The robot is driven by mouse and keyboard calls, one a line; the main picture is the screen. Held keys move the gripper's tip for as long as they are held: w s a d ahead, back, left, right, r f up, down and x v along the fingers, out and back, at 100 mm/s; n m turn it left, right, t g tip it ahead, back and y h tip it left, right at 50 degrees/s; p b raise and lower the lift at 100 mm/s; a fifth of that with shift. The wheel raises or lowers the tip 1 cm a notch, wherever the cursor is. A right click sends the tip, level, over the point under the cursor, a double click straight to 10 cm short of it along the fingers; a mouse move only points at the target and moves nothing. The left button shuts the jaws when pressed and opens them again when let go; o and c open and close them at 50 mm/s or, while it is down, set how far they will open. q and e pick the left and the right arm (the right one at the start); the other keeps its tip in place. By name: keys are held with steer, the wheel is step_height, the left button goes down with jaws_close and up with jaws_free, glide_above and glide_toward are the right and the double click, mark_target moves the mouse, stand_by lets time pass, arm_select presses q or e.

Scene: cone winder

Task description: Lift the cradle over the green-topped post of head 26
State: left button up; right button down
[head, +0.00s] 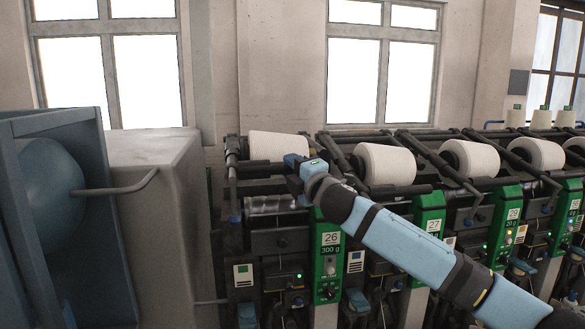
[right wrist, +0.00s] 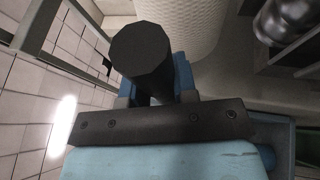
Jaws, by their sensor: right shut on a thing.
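Head 26 has a green-topped post (head: 328,258) with the number 26 on its green panel. A white cone (head: 278,146) lies at the top of this head, behind my gripper. My right gripper (head: 299,163) is at the cradle's front end, just above the post's top. In the right wrist view, the cradle's black round handle (right wrist: 141,50) stands between the blue fingers (right wrist: 152,94), which are shut on it. The white cone (right wrist: 182,22) is close beyond the handle. The rest of the cradle is partly hidden by my gripper. My left gripper is not in view.
Head 27 (head: 429,240), with its own cone (head: 385,164), stands right of head 26, and more heads continue to the right. A grey machine housing (head: 160,220) and a blue frame (head: 60,215) stand at the left.

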steer(key=c, duration=1.1)
jaws_free()
steer(key=shift+f, duration=0.1)
steer(key=shift+o, duration=1)
steer(key=shift+s, duration=0.1)
steer(key=shift+s+d+f, duration=0.15)
steer(key=shift+s+d, duration=0.05)
steer(key=b+v, duration=0.2)
steer(key=v, duration=1.1)
steer(key=shift+b, duration=0.3)
steer(key=shift+d, duration=0.1)
